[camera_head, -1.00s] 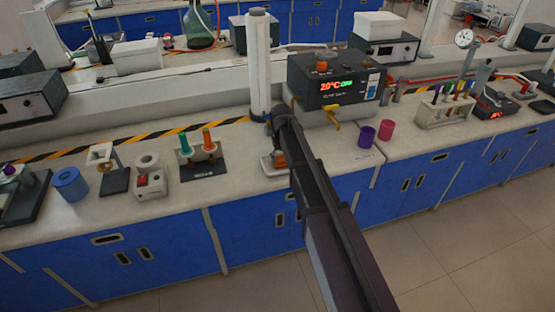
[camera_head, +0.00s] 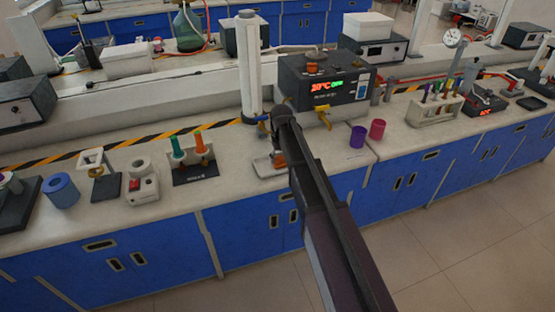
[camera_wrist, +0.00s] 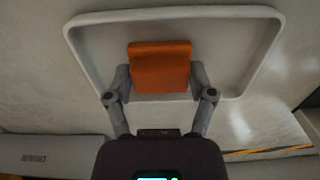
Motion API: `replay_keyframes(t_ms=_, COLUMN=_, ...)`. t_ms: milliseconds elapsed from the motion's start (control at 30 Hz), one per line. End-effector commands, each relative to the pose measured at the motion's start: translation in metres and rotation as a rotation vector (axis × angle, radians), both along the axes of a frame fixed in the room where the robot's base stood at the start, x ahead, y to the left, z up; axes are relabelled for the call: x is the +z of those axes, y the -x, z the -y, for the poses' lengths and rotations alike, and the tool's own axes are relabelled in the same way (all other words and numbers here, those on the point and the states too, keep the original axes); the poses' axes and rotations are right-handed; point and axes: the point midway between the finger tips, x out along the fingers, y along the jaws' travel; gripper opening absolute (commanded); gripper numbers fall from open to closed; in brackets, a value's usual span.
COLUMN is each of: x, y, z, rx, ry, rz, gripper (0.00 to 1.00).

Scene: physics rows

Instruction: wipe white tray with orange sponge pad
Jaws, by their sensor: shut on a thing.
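The orange sponge pad (camera_wrist: 160,66) is between the two fingers of my gripper (camera_wrist: 160,80) in the wrist view. The gripper is shut on it. The pad is over the inside of the white tray (camera_wrist: 92,55), nearer its lower edge in that view; I cannot tell whether it touches the tray floor. In the head view the white tray (camera_head: 262,167) lies on the bench below my arm, and a bit of the orange sponge pad (camera_head: 279,159) shows beside the arm. My arm hides much of the tray and the gripper there.
A white column (camera_head: 249,70) and a dark box with a lit display (camera_head: 328,84) stand behind the tray. A rack with green and orange tubes (camera_head: 193,160) is to the left. Purple (camera_head: 358,136) and pink (camera_head: 377,129) cups are to the right.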

Motion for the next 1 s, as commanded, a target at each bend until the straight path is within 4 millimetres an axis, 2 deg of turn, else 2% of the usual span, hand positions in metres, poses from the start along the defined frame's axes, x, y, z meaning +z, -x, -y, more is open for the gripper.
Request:
replay_keyframes(t_ms=467, x=-0.001, y=-0.002, z=0.008, rx=-0.004, ry=0.01, rz=0.003, gripper=0.32)
replay_keyframes(t_ms=1000, x=0.001, y=-0.009, z=0.032, rx=-0.003, ry=0.007, rz=0.002, gripper=0.32)
